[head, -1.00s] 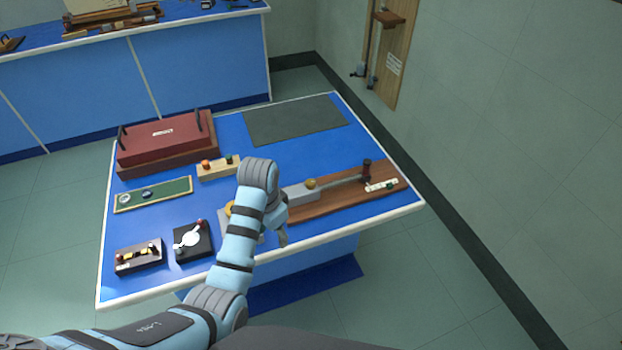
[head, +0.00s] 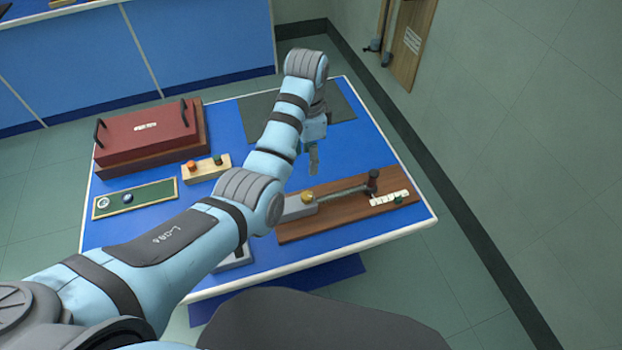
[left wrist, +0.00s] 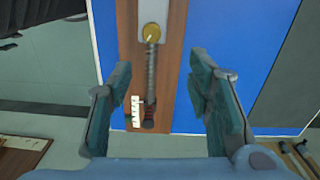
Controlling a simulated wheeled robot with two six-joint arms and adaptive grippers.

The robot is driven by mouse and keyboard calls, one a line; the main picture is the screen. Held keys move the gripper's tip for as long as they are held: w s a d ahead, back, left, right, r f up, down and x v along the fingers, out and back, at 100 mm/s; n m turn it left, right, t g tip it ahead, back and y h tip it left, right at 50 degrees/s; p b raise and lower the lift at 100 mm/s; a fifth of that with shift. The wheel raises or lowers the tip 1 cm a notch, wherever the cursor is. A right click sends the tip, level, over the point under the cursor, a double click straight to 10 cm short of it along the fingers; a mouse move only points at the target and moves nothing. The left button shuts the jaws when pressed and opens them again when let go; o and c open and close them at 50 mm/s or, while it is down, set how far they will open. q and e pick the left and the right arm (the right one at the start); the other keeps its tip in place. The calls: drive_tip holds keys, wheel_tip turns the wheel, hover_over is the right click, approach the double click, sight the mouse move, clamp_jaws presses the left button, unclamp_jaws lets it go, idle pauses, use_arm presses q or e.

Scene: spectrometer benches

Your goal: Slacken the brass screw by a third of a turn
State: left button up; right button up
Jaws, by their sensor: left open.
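A brass screw (head: 307,197) with a round head sits on a grey block (head: 297,208) on the brown wooden board (head: 335,217). In the left wrist view the brass screw (left wrist: 151,33) is at the top middle, beyond the fingertips. A dark rod (left wrist: 151,75) runs from it to a dark-topped post (left wrist: 149,116). My left gripper (head: 313,160) hangs above the table, behind the board in the head view. Its fingers (left wrist: 160,68) are wide apart with nothing between them, not touching the screw. My right gripper is in neither view.
A white marked strip (head: 390,199) with a green piece lies on the board. A red case (head: 146,137), a wooden block with orange and green knobs (head: 206,170) and a green panel (head: 140,199) stand left. A dark mat (head: 340,105) lies at the back.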

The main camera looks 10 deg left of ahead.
use_arm(q)
drive_tip(key=b, duration=0.2)
hover_over(308, 194)
drive_tip(key=s, duration=0.2)
drive_tip(key=f, duration=0.8)
drive_tip(key=shift+w+f, duration=0.15)
drive_tip(key=shift+w, duration=0.1)
drive_tip(key=f, duration=0.2)
drive_tip(key=w+f, duration=0.1)
drive_tip(key=f, duration=0.1)
drive_tip(key=shift+w+f+b, duration=0.2)
drive_tip(key=shift+f+b, duration=0.15)
drive_tip(key=shift+b, duration=0.05)
drive_tip(key=shift+w+a+f, duration=0.1)
drive_tip(key=shift+f, duration=0.05)
drive_tip(key=shift+s+r, duration=0.2)
drive_tip(key=shift+s, duration=0.15)
drive_tip(key=shift+c, duration=1.3)
drive_tip(key=shift+r, duration=0.1)
drive_tip(key=c, duration=0.3)
clamp_jaws()
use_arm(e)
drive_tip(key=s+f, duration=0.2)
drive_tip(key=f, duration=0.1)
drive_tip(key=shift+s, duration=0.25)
